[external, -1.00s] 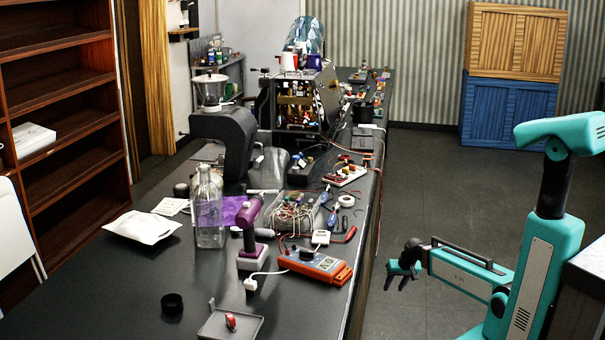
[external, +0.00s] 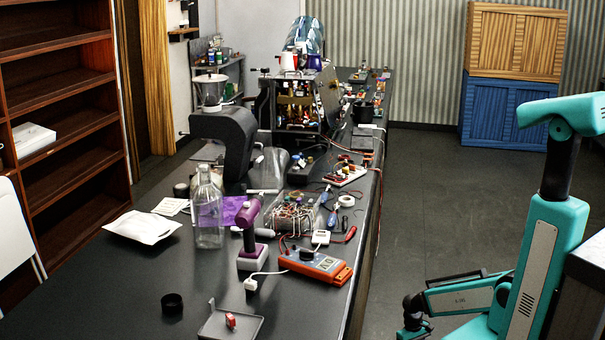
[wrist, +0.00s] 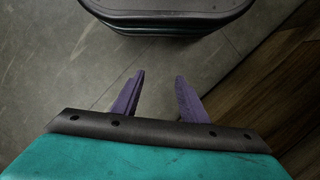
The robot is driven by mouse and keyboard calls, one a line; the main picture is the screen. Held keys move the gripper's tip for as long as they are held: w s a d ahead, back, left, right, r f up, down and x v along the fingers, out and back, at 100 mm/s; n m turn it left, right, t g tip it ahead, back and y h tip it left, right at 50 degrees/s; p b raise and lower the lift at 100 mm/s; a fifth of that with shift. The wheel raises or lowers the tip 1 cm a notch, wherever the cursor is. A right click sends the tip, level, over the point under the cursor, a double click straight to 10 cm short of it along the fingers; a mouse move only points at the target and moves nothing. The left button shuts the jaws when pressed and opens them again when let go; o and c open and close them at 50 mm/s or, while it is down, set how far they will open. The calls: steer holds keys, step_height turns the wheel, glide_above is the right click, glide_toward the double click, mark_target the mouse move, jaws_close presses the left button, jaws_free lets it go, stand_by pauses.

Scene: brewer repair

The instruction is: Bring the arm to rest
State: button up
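My gripper (external: 414,332) hangs low beside the bench at the bottom of the external view, over the grey floor. My teal arm is folded, with its forearm running left from my column. In the wrist view my gripper's two purple fingers (wrist: 158,98) stand apart with only floor between them. The gripper is open and holds nothing. In the external view the fingers are mostly cut off by the lower edge.
Crates (external: 512,75) stand at the far wall. The floor (external: 430,200) between bench and crates is clear.

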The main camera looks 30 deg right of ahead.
steer(key=s+a+f+n+g+p, duration=0.1)
steer(key=s+f+g, duration=0.1)
steer(key=s, duration=0.8)
steer(key=shift+s+a+n, duration=0.3)
steer(key=shift+a, duration=0.05)
